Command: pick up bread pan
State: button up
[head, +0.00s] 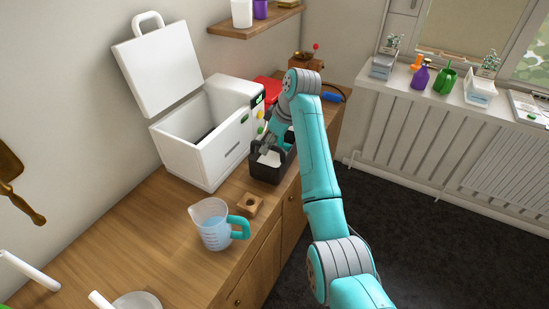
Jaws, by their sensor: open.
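The bread pan (262,174) is a dark, box-shaped pan on the wooden counter, just right of the white bread machine. Something pale shows inside it. My arm reaches in from the lower right and bends down over the pan. My gripper (268,149) is small in the head view, at the pan's top opening, and its jaws are open. Part of the pan's far side is hidden behind the gripper and wrist. I cannot tell whether the fingers touch the pan.
The white bread machine (203,150) stands with its lid (158,68) raised. A measuring jug (214,232) with bluish liquid and a small wooden block (250,204) stand nearer on the counter. A red item (268,90) and a grinder (304,62) are behind.

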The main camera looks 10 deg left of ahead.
jog(key=shift+x, duration=0.95)
jog(key=shift+f, duration=0.3)
grip_shut()
jog(key=shift+r, duration=0.1)
